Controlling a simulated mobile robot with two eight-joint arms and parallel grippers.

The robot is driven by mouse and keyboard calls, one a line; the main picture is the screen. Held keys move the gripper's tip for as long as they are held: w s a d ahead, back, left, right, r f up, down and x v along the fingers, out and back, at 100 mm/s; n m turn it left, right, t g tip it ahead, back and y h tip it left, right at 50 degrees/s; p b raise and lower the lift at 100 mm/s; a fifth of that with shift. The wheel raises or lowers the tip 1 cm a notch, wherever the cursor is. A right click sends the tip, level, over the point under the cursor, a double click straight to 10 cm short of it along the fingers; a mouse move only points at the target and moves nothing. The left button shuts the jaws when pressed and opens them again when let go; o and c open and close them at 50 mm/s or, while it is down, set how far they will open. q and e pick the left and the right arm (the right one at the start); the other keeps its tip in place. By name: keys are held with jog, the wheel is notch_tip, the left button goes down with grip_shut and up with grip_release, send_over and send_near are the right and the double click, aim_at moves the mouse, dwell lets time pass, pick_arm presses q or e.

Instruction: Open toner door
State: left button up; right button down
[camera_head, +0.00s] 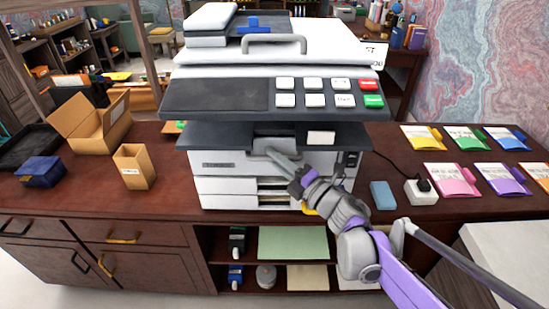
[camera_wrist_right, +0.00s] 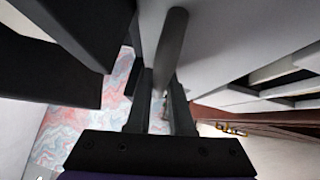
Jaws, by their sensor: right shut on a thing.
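The printer (camera_head: 350,55) stands on the desk, with a dark control panel above its white front. The toner door (camera_head: 222,168) is the pale front panel below a dark ledge. A grey bar handle (camera_head: 262,150) sticks out from it and also shows in the wrist view (camera_wrist_right: 172,45). My right gripper (camera_head: 290,170) reaches it from the front right and is shut on the handle. In the wrist view the bar lies between the two dark fingers (camera_wrist_right: 160,105). The door looks shut or nearly so; the arm partly covers it. My left gripper is not in view.
A blue block (camera_head: 382,195) and a white box with a dark knob (camera_head: 420,191) stand right of the printer. Coloured packets (camera_head: 452,180) lie farther right. Open cardboard boxes (camera_head: 134,167) stand left. Paper trays (camera_head: 225,201) sit below the door.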

jog(key=shift+s+f, duration=0.1)
dwell(0.8)
jog(key=s+f+n+g+y+b, duration=0.2)
jog(key=f+n+g+y+b, duration=0.2)
jog(key=n, duration=0.5)
jog(key=s+f+n+g+y+b, duration=0.3)
jog(key=f+n+g+y+b, duration=0.1)
jog(key=f+n+y, duration=0.4)
jog(key=shift+f+n+b, duration=0.45)
jog(key=shift+n+b, duration=0.25)
jog(key=shift+n, duration=0.5)
jog(key=c, duration=0.8)
grip_release()
jog(key=shift+w, duration=0.1)
